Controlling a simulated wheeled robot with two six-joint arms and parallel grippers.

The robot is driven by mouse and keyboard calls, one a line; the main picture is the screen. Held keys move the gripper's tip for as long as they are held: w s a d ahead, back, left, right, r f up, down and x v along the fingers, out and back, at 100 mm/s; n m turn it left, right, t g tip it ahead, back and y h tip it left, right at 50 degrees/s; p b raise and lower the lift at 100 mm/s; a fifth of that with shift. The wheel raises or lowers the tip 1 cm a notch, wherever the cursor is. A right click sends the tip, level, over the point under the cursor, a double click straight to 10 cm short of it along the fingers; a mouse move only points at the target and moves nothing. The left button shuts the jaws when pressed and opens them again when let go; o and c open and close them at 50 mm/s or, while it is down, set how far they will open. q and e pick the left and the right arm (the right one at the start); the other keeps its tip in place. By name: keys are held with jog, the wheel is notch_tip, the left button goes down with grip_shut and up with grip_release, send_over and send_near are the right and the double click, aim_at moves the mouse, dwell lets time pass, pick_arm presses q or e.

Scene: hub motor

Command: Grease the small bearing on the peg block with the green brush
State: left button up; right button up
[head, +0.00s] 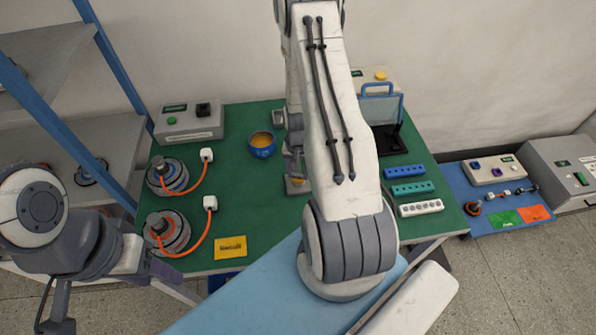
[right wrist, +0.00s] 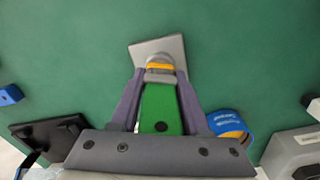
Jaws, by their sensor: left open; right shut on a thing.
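My right gripper (right wrist: 157,103) is shut on the green brush (right wrist: 160,105), its fingers on both sides of the handle. The brush points down, with a grey and orange band at its far end. Below that end is the peg block (right wrist: 145,48), a grey square plate on the green table. The small bearing is not clear; the brush end covers the block's middle, so I cannot tell if they touch. In the head view the right gripper (head: 294,150) is partly hidden by my arm. My left gripper (head: 60,325) is open and empty at the lower left edge.
A blue grease pot (head: 262,148) stands left of my right gripper. Two round motor parts (head: 170,175) with orange cables and a yellow label card (head: 230,247) are further left. Blue, teal and white hole blocks (head: 408,188) lie at right. A blue-framed stand (head: 380,110) is behind.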

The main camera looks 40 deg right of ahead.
jog(key=shift+m, duration=0.3)
jog(key=n, duration=0.3)
jog(key=shift+n, duration=0.3)
jog(key=n, duration=0.4)
jog(key=shift+n, duration=0.3)
jog(key=m, duration=0.4)
jog(key=shift+m, duration=0.3)
jog(key=m, duration=0.3)
jog(key=shift+m, duration=0.3)
